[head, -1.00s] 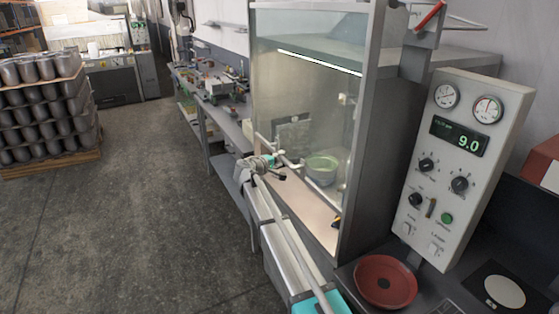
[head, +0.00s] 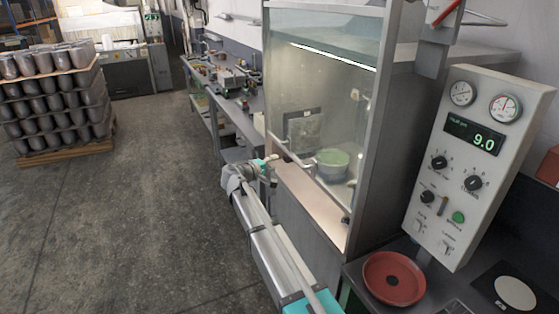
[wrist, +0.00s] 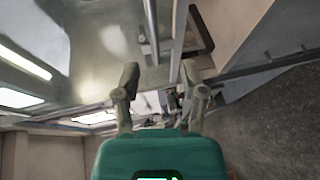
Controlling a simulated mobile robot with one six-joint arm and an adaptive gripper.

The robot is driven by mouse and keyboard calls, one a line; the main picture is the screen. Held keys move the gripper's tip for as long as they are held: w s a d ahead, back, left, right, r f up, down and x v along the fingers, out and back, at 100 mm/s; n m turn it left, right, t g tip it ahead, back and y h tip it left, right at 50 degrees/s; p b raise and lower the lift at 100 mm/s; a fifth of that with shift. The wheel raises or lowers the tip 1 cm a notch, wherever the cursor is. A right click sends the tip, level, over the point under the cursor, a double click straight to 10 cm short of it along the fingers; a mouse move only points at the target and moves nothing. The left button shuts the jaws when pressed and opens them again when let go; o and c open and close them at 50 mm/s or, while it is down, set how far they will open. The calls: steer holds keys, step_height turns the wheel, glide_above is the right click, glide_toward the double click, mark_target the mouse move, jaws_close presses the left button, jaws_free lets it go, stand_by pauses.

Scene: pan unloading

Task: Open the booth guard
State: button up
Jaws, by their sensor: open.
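The booth guard (head: 312,110) is a clear upright pane in a grey metal frame on the front of the booth. Its lower edge, with a pale bar, stands above the bench, leaving a gap. My gripper (head: 270,167) is at the left part of this lower edge, just outside the booth. In the wrist view my gripper (wrist: 163,92) has its two fingers apart and nothing held between them. The guard's edge bar (wrist: 179,40) runs towards the space between the fingers; contact cannot be told. A green-topped round pan (head: 333,158) shows behind the guard.
A control panel (head: 478,165) reading 9.0 stands right of the booth, above a red dish (head: 395,278). A cluttered workbench (head: 222,85) runs behind my arm. Stacked grey containers (head: 55,110) stand at left on a pallet. The floor between is clear.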

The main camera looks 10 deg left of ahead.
steer(key=v, duration=0.3)
steer(key=shift+s, duration=0.25)
stand_by(0.4)
